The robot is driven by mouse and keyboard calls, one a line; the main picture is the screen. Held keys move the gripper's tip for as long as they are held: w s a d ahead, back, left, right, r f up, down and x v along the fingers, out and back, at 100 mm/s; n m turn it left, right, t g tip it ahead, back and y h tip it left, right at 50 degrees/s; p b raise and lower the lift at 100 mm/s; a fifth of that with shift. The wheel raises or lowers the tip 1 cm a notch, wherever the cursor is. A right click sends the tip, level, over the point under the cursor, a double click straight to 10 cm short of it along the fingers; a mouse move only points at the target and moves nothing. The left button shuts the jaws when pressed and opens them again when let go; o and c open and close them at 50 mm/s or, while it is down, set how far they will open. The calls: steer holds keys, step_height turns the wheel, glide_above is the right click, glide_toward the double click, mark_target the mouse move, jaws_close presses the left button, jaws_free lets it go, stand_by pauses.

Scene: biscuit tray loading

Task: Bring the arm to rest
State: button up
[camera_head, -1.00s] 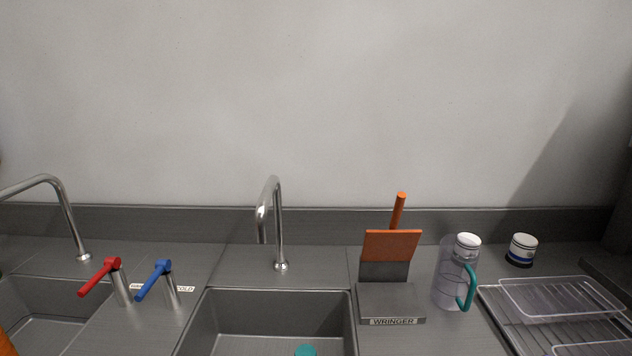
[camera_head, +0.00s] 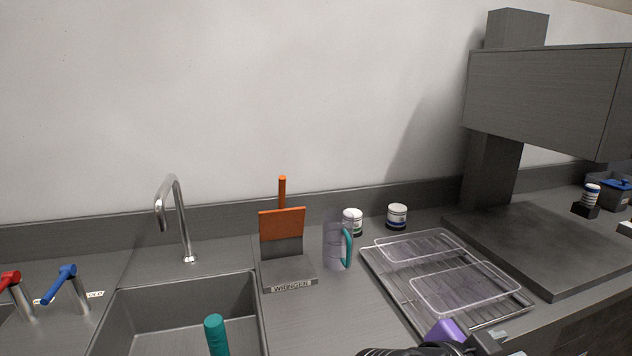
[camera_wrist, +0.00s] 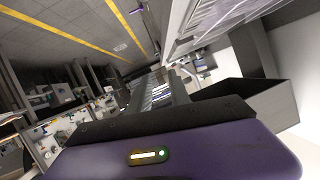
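My arm's end shows at the bottom edge of the head view, low in front of the wire rack. Its purple housing (camera_head: 446,331) and dark gripper parts (camera_head: 484,343) are partly cut off by the frame. In the wrist view the purple housing (camera_wrist: 180,155) with a lit strip fills the bottom, behind a dark bar (camera_wrist: 165,122). The wrist view looks out over the floor and the room at a steep tilt. I see nothing clearly held. The fingertips are not clear enough to tell whether they are open or shut.
The wire rack (camera_head: 402,300) holds clear trays (camera_head: 465,288). A clear jug (camera_head: 333,250) with a teal handle, two white jars (camera_head: 397,215) and the wringer block (camera_head: 288,272) stand left of or behind it. A sink (camera_head: 250,300), a tap (camera_head: 178,215) and a hooded unit (camera_head: 540,95) flank them.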

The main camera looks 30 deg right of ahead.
steer(key=w+r+n+t+h, duration=0.1)
steer(key=w+r+n+t, duration=0.2)
steer(key=w+n+t, duration=0.3)
steer(key=w+a+f+n+t+y, duration=0.1)
steer(key=w+a+n+t, duration=0.1)
steer(key=a+n+t, duration=0.1)
steer(key=w+a+f+n+t+y, duration=0.2)
steer(key=a+n+t, duration=0.1)
steer(key=n, duration=0.1)
steer(key=w+a+f+n+t+y, duration=0.2)
steer(key=w+a+n+t, duration=0.1)
steer(key=shift+w+a+f, duration=0.1)
steer(key=shift+a+f, duration=0.05)
steer(key=shift+a, duration=0.25)
steer(key=s+a+f+n+t+y, duration=0.2)
steer(key=s+a+n+y, duration=0.15)
steer(key=s+a, duration=0.25)
steer(key=s+a+f+n+t+y, duration=0.2)
steer(key=s+a+f+n+y, duration=0.1)
steer(key=s+a+y, duration=0.3)
steer(key=s+a+f+g, duration=0.1)
steer(key=s+f, duration=0.1)
steer(key=s, duration=0.6)
steer(key=s+a+f+m+g, duration=0.1)
steer(key=s+f+g, duration=0.1)
steer(key=s, duration=0.6)
steer(key=shift+s, duration=0.35)
steer(key=shift+f+y, duration=0.1)
steer(key=shift+y, duration=0.15)
